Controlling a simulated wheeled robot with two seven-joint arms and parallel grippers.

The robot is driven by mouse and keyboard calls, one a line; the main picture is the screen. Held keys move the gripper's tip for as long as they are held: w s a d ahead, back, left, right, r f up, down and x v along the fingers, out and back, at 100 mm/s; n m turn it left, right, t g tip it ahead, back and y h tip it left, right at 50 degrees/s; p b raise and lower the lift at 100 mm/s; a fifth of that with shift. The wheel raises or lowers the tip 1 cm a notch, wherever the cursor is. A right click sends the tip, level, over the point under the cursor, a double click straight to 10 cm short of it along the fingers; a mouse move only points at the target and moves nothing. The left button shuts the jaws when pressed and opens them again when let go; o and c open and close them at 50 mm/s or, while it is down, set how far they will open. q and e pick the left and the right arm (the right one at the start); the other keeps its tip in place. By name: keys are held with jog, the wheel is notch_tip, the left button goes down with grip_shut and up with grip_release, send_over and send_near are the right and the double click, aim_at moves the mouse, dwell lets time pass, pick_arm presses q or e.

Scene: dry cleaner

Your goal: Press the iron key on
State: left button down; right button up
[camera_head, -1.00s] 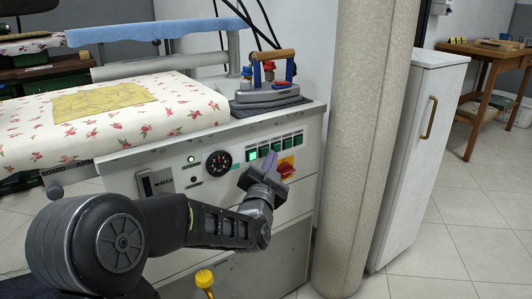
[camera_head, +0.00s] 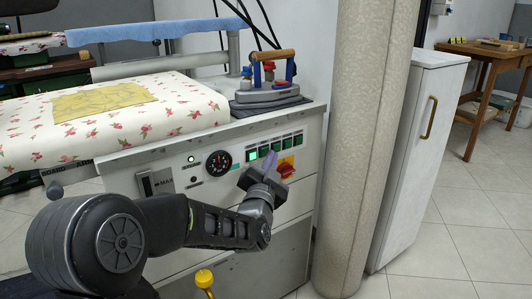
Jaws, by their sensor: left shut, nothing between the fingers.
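The ironing station's front panel (camera_head: 215,190) faces me, with a row of green keys (camera_head: 276,146) at its upper right. The leftmost key (camera_head: 252,154) looks brighter than the others. The labels are too small to read. My left gripper (camera_head: 268,164) is shut and empty, its tips up at the key row, just below and in front of the middle keys. I cannot tell whether it touches a key. The iron (camera_head: 270,85) stands on a dark rest on top of the station. My right gripper is not in view.
A thick beige column (camera_head: 365,140) stands close on the right, beside a white cabinet (camera_head: 425,150). A flowered board (camera_head: 110,120) covers the station's top.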

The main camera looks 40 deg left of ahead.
pick_arm(q)
jog(key=shift+a, duration=0.1)
jog(key=shift+w+a, duration=0.15)
jog(key=shift+a, duration=0.2)
jog(key=shift+b, duration=0.3)
dwell(0.4)
jog(key=shift+d, duration=0.45)
jog(key=s+d, duration=0.2)
jog(key=d, duration=0.3)
jog(key=shift+d, duration=0.35)
dwell(0.3)
